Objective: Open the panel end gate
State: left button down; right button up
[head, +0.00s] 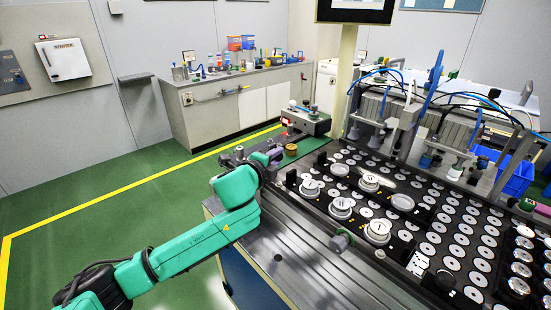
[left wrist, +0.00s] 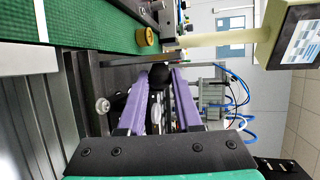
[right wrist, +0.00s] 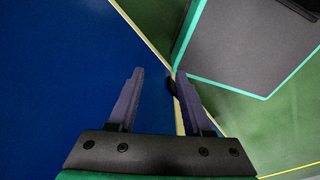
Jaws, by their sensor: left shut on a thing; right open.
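My left gripper (head: 275,156) is at the far left corner of the machine table. In the left wrist view its purple fingers (left wrist: 160,76) are closed around a dark, rounded handle (left wrist: 159,73), likely part of the end gate. In the head view the arm and fingers hide most of this handle, so how far the gate stands open cannot be told. My right gripper (right wrist: 157,85) shows only in the right wrist view. Its fingers are spread apart and empty, low beside a blue panel (right wrist: 70,80).
A brass-coloured round part (head: 291,149) stands just beyond the left gripper. The black panel (head: 404,236) holds many white discs and several raised round parts. Clamps with blue handles (head: 436,72) stand behind it.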

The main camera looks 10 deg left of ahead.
pick_arm(q)
jog(key=c, duration=0.6)
grip_release()
jog(key=shift+d, duration=0.1)
jog(key=shift+s, duration=0.1)
jog(key=shift+s, duration=0.25)
jog(key=b+v, duration=0.3)
jog(key=v, duration=1.1)
jog(key=shift+r, duration=0.15)
